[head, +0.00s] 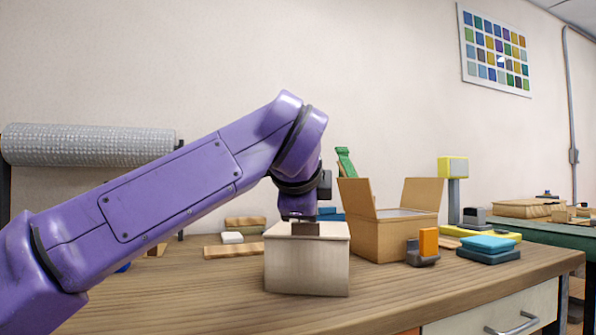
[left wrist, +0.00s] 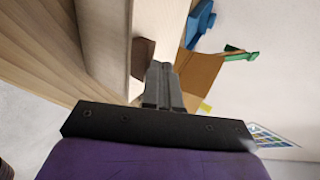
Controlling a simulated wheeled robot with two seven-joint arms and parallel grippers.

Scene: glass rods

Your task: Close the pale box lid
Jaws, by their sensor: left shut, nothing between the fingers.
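The pale box (head: 307,272) stands near the front of the wooden table. Its pale lid (head: 338,231) lies flat, or nearly flat, across the top; any small gap is too fine to tell. A dark brown tab (head: 306,230) sits at the lid's upper edge, and it also shows in the left wrist view (left wrist: 143,57). My left gripper (head: 299,217) points down over the lid, just behind the tab. In the left wrist view its fingers (left wrist: 160,72) are together and empty, close beside the tab; contact is unclear. My right gripper is not in view.
An open cardboard box (head: 385,238) stands right of the pale box. An orange-and-grey item (head: 427,247) and stacked blue pads (head: 488,246) are further right. Wooden blocks (head: 240,237) lie behind left. The table front (head: 210,300) is clear below my arm.

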